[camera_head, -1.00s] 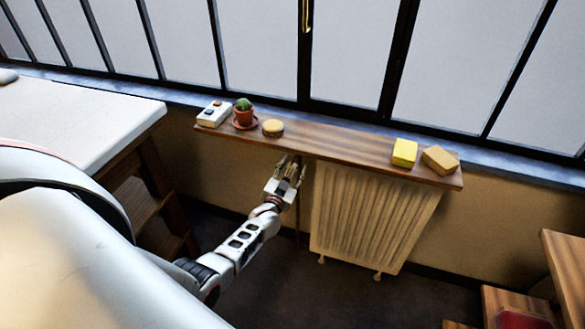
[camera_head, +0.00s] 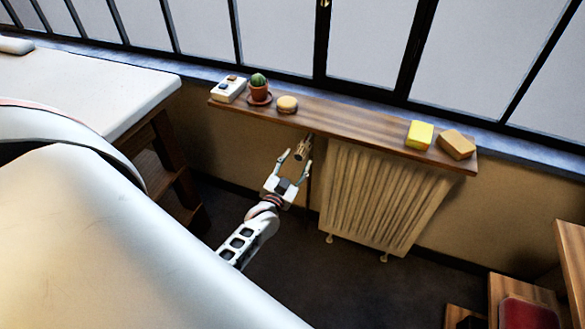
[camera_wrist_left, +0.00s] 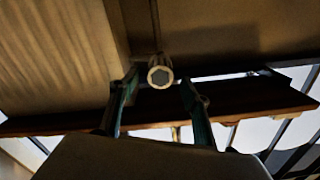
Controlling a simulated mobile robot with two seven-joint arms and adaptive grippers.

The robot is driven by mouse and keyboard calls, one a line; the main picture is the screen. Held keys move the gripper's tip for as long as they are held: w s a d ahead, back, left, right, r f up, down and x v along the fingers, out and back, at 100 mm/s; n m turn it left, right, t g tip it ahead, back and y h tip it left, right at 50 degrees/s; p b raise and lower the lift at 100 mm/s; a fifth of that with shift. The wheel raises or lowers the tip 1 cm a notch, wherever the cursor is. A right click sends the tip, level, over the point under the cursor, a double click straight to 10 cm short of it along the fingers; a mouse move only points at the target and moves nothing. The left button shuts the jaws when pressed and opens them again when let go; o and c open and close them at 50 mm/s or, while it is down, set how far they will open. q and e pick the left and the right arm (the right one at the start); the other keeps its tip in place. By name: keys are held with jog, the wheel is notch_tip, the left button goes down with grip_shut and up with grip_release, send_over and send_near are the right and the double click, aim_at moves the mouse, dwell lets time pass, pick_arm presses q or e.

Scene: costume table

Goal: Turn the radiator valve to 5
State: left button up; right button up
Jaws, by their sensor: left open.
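The radiator valve (camera_head: 304,146) is a small ribbed, pale cylinder under the left end of the wooden shelf, beside the radiator (camera_head: 380,200). In the left wrist view the valve (camera_wrist_left: 160,75) shows its round end face, near the middle and just past the fingertips. I cannot read any number on it. My left gripper (camera_head: 297,168) is open and points at the valve. In the wrist view its two fingers (camera_wrist_left: 160,92) stand apart on either side, below the valve, with a gap to it. My right gripper is not in view.
The wooden shelf (camera_head: 350,124) overhangs the valve. It bears a white box (camera_head: 228,90), a potted cactus (camera_head: 259,90), a round biscuit-like thing (camera_head: 287,104), a yellow sponge (camera_head: 420,134) and a tan block (camera_head: 456,144). A white-topped table (camera_head: 90,85) stands left. The floor below is clear.

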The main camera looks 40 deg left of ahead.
aim_at(298, 157)
pick_arm(q)
jog(key=shift+v, duration=1.6)
jog(key=s+d+f+m+g+h, duration=0.1)
jog(key=s+d+f+g+h, duration=0.2)
jog(key=s+d, duration=0.7)
jog(key=s+d+f+m+g+h, duration=0.2)
jog(key=s+d, duration=0.8)
jog(key=s, duration=0.5)
jog(key=shift+d+f+g+h, duration=0.2)
jog(key=shift+f+g+h, duration=0.7)
jog(key=shift+f+h, duration=0.1)
